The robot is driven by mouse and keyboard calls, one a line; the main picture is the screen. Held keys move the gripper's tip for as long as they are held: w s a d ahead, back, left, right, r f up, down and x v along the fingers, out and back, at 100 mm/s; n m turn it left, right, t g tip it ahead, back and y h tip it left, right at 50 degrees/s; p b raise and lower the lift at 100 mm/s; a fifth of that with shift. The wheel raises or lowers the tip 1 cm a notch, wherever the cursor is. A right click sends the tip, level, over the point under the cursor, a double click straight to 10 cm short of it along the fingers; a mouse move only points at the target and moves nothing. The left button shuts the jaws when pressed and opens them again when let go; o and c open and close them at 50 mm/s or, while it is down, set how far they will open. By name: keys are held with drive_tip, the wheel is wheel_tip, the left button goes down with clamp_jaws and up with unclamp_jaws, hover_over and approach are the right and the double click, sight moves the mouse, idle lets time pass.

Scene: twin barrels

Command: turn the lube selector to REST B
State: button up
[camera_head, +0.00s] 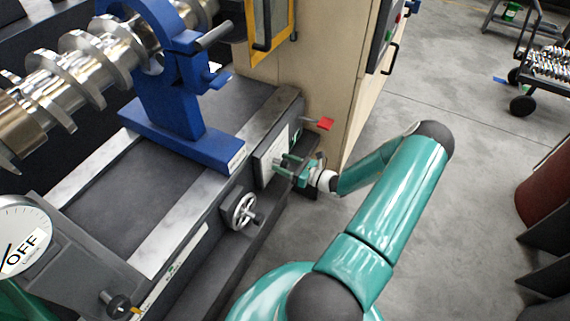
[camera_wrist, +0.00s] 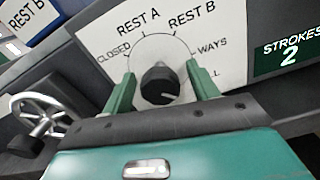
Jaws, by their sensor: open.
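The lube selector is a dark round knob (camera_wrist: 160,84) on a white dial plate (camera_wrist: 105,42) in the wrist view. The plate reads CLOSED, REST A, REST B and WAYS, with a last label partly hidden at lower right. A small light mark shows on the knob's lower right; I cannot tell for sure which label the knob points to. My gripper (camera_wrist: 160,70) is open, with one green finger on each side of the knob; contact is not clear. In the head view my gripper (camera_head: 291,168) is at the white plate (camera_head: 266,160) on the machine's side, hiding the knob.
A handwheel (camera_head: 243,210) sits left of my gripper and also shows in the wrist view (camera_wrist: 45,115). A green STROKES 2 sign (camera_wrist: 289,50) is right of the dial.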

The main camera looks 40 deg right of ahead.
drive_tip(key=c, duration=1)
drive_tip(key=shift+n, duration=0.3)
drive_tip(key=n, duration=0.3)
drive_tip(key=shift+n, duration=0.3)
drive_tip(key=n, duration=0.4)
drive_tip(key=shift+s+a, duration=0.1)
drive_tip(key=n, duration=0.5)
drive_tip(key=shift+f, duration=0.1)
drive_tip(key=n, duration=0.4)
drive_tip(key=shift+n, duration=0.3)
